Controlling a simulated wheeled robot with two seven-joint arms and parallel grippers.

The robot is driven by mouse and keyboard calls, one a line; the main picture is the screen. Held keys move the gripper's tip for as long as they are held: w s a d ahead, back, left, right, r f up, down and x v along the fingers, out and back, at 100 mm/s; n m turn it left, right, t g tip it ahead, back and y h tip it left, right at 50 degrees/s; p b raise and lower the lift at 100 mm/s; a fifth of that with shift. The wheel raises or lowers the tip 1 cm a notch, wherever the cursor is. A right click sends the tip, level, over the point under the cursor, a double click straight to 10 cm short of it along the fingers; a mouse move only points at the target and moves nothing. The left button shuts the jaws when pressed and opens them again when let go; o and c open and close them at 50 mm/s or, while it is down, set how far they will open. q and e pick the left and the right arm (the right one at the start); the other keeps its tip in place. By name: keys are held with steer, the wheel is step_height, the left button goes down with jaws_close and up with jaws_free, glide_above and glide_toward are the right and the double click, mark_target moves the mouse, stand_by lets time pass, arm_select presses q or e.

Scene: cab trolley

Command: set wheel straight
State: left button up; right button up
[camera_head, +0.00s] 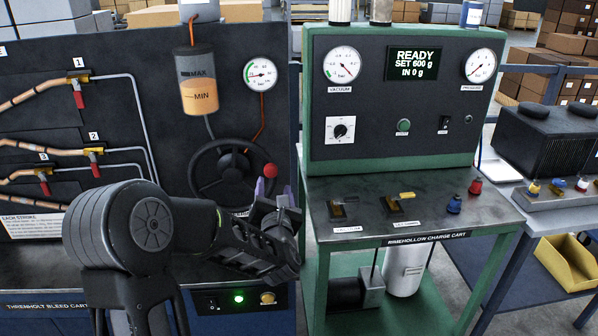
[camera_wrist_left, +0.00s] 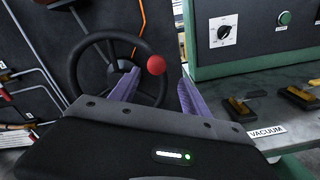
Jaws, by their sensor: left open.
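A black steering wheel (camera_head: 197,172) is mounted on the dark panel of the bleed cart in the head view. A red ball knob (camera_head: 270,171) shows at its right lower rim. In the left wrist view the wheel (camera_wrist_left: 88,42) is at the upper left, with the red knob (camera_wrist_left: 156,65) on its right side. My left gripper (camera_head: 272,190) is in front of the wheel's lower right, just below the knob in the head view. Its purple fingers (camera_wrist_left: 157,88) are apart, with nothing between them. The knob appears beyond the fingertips. My right gripper is not in view.
A fluid reservoir (camera_head: 198,82) and a gauge (camera_head: 261,74) sit above the wheel. Valves with red handles (camera_head: 79,97) and pipes are to the left. The green charge cart (camera_head: 415,225) stands close on the right, with small levers and connectors on its top.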

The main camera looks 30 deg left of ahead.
mark_target(271, 174)
arm_select(q)
steer(key=shift+s+a+r+n, duration=0.15)
steer(key=shift+n, duration=0.85)
steer(key=p+x, duration=0.2)
steer(key=x, duration=0.5)
steer(key=shift+p, duration=0.3)
steer(key=shift+w+a, duration=0.3)
steer(key=shift+c, duration=0.3)
jaws_close()
